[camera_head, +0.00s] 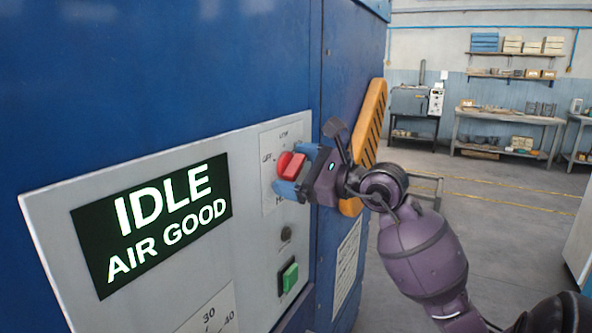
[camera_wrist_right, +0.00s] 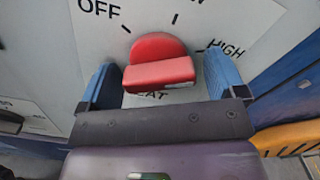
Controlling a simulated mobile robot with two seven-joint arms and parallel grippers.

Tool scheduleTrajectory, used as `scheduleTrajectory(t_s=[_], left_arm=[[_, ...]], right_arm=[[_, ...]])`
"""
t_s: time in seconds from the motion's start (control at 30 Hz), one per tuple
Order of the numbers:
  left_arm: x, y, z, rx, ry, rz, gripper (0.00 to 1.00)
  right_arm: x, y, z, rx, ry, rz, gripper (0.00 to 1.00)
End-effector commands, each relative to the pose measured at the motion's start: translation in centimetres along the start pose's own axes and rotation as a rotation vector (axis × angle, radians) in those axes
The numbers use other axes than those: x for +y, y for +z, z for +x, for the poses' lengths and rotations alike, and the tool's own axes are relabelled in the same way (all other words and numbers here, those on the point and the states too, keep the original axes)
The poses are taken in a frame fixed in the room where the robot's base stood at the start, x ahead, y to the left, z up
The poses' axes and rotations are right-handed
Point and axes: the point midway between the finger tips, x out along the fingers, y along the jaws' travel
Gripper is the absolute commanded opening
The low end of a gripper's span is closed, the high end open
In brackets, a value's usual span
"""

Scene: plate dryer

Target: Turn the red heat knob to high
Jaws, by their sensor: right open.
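The red heat knob (camera_head: 291,165) is on a white label on the machine's grey panel. In the right wrist view the knob (camera_wrist_right: 158,62) has a raised grip bar lying across the picture. OFF is printed at upper left, a partly cut-off mark at top, HIGH at right, and a partly hidden word below. Which mark the knob points at I cannot tell. My right gripper (camera_head: 293,171) is open, with its blue fingers on either side of the knob. In the right wrist view gaps show between knob and fingers. My left gripper is not in view.
The panel's screen (camera_head: 151,223) reads IDLE, AIR GOOD. A green switch (camera_head: 289,277) and a small dark round part (camera_head: 286,233) are below the knob. An orange handle (camera_head: 369,125) stands to the right, close behind my right gripper. Open floor and workbenches (camera_head: 507,130) lie beyond.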

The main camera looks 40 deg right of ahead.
Motion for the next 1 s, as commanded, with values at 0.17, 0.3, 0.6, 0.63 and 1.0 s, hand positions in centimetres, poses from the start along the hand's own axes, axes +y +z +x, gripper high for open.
scheduleTrajectory(t_s=[0.17, 0.3, 0.6, 0.63, 1.0], left_arm=[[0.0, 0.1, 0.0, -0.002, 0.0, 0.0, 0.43], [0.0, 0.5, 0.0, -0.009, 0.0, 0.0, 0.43], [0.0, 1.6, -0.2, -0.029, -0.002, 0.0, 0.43], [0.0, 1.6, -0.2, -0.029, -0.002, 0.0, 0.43], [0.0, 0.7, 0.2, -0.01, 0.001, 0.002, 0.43]], right_arm=[[0.0, 0.0, -0.3, 0.0, 0.0, -0.001, 0.89], [0.0, -0.1, -1.8, 0.002, -0.001, -0.001, 0.89], [0.0, -0.1, -7.1, 0.003, -0.001, -0.001, 0.89], [0.1, -0.1, -7.6, 0.004, -0.001, 0.0, 0.89], [0.0, 0.0, -10.8, 0.0, 0.0, 0.0, 0.89]])
